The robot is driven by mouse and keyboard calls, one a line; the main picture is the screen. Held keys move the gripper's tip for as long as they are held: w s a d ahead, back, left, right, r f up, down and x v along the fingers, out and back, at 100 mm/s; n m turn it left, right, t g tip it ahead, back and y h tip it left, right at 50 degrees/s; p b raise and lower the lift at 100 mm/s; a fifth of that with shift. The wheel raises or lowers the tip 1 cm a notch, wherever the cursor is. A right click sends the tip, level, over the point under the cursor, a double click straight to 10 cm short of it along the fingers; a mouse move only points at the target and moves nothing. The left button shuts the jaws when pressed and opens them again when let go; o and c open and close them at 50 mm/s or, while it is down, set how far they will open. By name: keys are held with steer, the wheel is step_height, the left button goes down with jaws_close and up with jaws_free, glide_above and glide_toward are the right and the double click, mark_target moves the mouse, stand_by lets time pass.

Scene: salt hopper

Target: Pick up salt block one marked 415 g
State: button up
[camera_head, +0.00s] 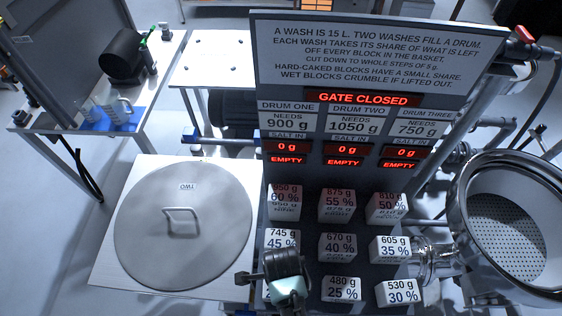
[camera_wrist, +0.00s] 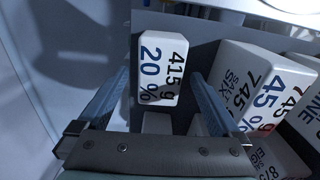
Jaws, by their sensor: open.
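Salt block one (camera_wrist: 160,70), white and marked 415 g and 20 %, stands out clearly in the wrist view on the dark rack panel. My gripper (camera_wrist: 160,88) is open, with one blue-grey finger on each side of this block and a visible gap at both sides. The wrist view does not show how deep the fingers reach around it. In the head view my gripper (camera_head: 274,279) is over the lower left of the rack and hides most or all of the block.
The block marked 745 g, 45 % (camera_wrist: 262,85) is close to the right finger. Several other marked blocks fill the rack, such as the 480 g block (camera_head: 341,288). A round lid marked TWO (camera_head: 150,235) lies left. A perforated steel basket (camera_head: 505,235) stands right.

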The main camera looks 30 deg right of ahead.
steer(key=shift+a+f, duration=0.1)
steer(key=shift+f, duration=1.3)
steer(key=shift+w, duration=0.1)
jaws_close()
